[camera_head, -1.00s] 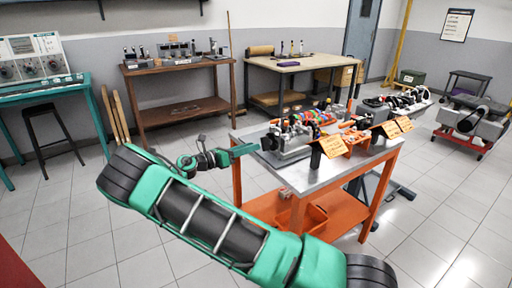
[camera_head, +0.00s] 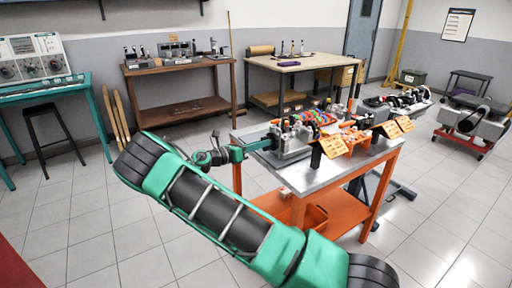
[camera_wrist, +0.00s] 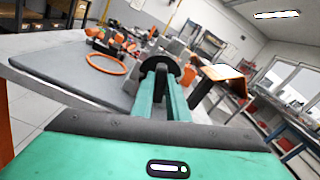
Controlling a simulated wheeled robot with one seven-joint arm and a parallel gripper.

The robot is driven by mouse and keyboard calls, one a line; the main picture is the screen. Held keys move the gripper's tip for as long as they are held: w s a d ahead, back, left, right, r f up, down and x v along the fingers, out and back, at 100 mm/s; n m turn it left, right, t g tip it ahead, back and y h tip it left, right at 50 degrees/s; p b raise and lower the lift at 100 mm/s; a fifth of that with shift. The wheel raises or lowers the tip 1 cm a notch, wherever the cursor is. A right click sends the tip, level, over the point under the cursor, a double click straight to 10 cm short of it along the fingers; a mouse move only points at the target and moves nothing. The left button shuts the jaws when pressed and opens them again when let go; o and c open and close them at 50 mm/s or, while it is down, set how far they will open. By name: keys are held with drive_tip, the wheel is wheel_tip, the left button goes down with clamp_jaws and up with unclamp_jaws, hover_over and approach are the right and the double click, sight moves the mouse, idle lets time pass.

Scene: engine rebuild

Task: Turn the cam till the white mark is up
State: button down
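My gripper (camera_head: 266,144) is at the left end of the grey metal fixture (camera_head: 292,146) on the orange-legged bench. In the wrist view its two teal fingers (camera_wrist: 161,100) point at a dark round disc (camera_wrist: 174,64), with a narrow dark bar (camera_wrist: 160,80) between their tips. A gap shows between the fingers, but I cannot tell whether they press on the bar. The cam itself cannot be made out clearly behind the disc and fingers. I see no white mark in either view.
A brown table (camera_head: 180,66) and a tan table (camera_head: 300,64) stand behind.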

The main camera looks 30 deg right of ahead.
drive_tip(key=shift+s+f+m, duration=0.1)
drive_tip(key=shift+f+m, duration=0.05)
drive_tip(key=shift+m, duration=3.45)
drive_tip(key=shift+s+f+m, duration=0.1)
drive_tip(key=shift+m, duration=3.5)
drive_tip(key=shift+s+f+m, duration=0.1)
drive_tip(key=shift+f+m, duration=0.05)
drive_tip(key=shift+m, duration=3.45)
drive_tip(key=c, duration=1.7)
unclamp_jaws()
drive_tip(key=shift+f, duration=0.1)
drive_tip(key=shift+c, duration=0.2)
